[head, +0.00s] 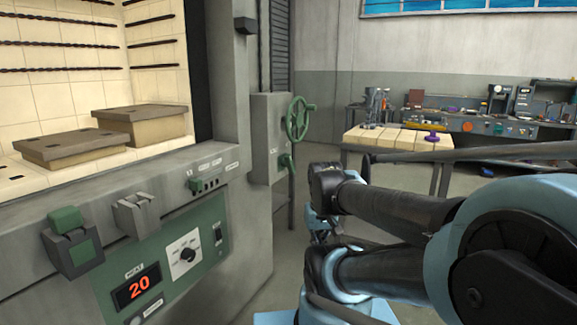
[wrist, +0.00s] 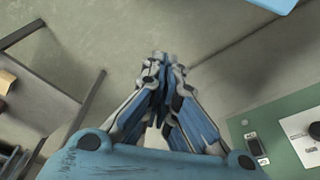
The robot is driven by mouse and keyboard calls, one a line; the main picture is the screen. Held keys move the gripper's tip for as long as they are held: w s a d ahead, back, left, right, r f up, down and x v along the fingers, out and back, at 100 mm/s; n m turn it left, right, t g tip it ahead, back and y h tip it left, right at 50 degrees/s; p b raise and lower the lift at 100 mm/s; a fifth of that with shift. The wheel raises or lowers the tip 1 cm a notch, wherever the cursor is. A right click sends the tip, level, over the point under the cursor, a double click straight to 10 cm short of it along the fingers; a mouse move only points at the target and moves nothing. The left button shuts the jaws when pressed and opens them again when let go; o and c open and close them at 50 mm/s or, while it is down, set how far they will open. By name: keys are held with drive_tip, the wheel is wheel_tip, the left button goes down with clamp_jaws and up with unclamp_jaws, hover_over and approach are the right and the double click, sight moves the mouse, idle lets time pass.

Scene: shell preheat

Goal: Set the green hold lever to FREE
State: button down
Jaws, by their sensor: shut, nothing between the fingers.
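Several green controls show in the head view. A small green handle (head: 195,184) sits at the left end of a slotted plate on the kiln front. Another small green handle (head: 287,160) is on the grey side box, below a green handwheel (head: 299,118). I cannot tell which is the hold lever; the labels are too small to read. My gripper (wrist: 160,62) is shut and empty in the wrist view, over bare floor. It is clear of the kiln, to the right of its front, and is partly hidden by my arm in the head view.
The green control panel (head: 178,262) holds a dial (head: 185,254) and a display (head: 136,287) reading 20. The open kiln chamber holds two lidded blocks. A grey latch (head: 136,214) juts out above the panel. A table (head: 395,138) and workbench stand behind; floor between is free.

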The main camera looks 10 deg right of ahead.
drive_tip(key=w+r+n+t+h, duration=0.1)
drive_tip(key=w+r+n+h, duration=0.1)
drive_tip(key=w+r+n, duration=0.6)
drive_tip(key=w+r+n+t+h, duration=0.1)
drive_tip(key=w+r+n, duration=0.3)
drive_tip(key=w, duration=0.7)
drive_tip(key=w+a+r+n+t+h, duration=0.1)
drive_tip(key=w+a+n, duration=0.4)
drive_tip(key=w+n, duration=0.3)
drive_tip(key=w+a+r+n+t+h, duration=0.1)
drive_tip(key=w+a+n, duration=0.4)
drive_tip(key=w, duration=1)
drive_tip(key=n+t, duration=0.1)
drive_tip(key=n, duration=0.2)
drive_tip(key=shift+w+a+n, duration=0.15)
drive_tip(key=shift+w+n, duration=0.15)
drive_tip(key=shift+w, duration=0.1)
